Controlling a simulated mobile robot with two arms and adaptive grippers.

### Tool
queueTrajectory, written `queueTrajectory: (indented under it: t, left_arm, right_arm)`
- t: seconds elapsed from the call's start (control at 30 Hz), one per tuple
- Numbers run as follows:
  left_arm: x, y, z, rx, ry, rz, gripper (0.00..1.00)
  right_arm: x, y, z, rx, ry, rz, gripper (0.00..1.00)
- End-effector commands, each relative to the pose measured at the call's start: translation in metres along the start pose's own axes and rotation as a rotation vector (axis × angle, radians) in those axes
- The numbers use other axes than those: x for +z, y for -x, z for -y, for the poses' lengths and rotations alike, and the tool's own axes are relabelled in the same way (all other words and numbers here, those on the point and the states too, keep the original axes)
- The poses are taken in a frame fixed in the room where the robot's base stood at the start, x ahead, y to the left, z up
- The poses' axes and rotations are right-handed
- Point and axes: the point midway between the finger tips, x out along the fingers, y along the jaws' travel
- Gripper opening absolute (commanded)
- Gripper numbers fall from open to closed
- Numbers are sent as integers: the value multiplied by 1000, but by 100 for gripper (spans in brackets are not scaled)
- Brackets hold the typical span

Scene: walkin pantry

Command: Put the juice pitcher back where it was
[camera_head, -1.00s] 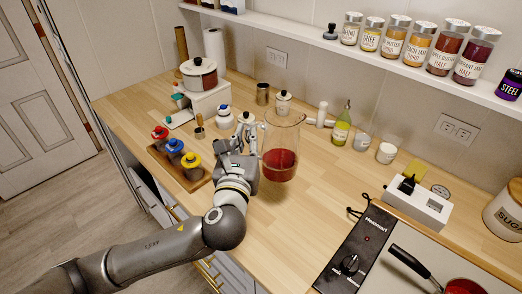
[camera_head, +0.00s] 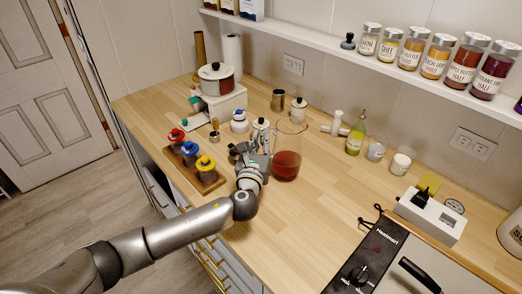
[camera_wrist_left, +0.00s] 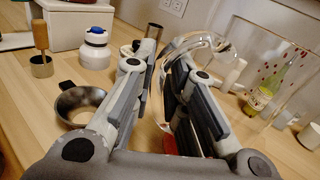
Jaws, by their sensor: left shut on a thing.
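The juice pitcher (camera_head: 287,165) is clear glass with red juice in its lower part, upright over the middle of the counter. I cannot tell whether its base touches the wood. My left gripper (camera_head: 262,153) is at the pitcher's left side, shut on its handle. In the left wrist view the gripper (camera_wrist_left: 165,75) has the curved glass handle between its fingers, and the clear pitcher wall (camera_wrist_left: 232,75) is beyond. The fingers hide part of the handle. My right gripper is not in view.
A wooden tray (camera_head: 212,184) with several coloured-lid jars is left of the gripper. A white canister (camera_head: 299,110) and green bottle (camera_head: 356,138) stand behind. The counter (camera_head: 300,215) in front is clear.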

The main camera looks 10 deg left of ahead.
Motion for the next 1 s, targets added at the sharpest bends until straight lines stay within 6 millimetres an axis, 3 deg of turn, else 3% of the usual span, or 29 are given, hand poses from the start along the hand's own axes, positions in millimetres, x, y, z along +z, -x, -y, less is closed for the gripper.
queueTrajectory:
  t: [0.2, 0.6, 0.63, 0.77, 1.0]
  left_arm:
    - [-24, 0, -3, 2, 0, 2, 0]
    - [-31, 0, -3, 1, 2, 3, 0]
    - [-32, 1, -3, 2, -1, -2, 18]
    - [-32, 1, -3, 1, -1, -2, 34]
    - [-32, 1, -3, 1, -1, -1, 35]
  right_arm:
    - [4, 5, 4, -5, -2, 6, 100]
    - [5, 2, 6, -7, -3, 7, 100]
    - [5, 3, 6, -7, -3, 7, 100]
    - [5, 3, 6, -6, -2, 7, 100]
    - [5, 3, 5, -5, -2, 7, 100]
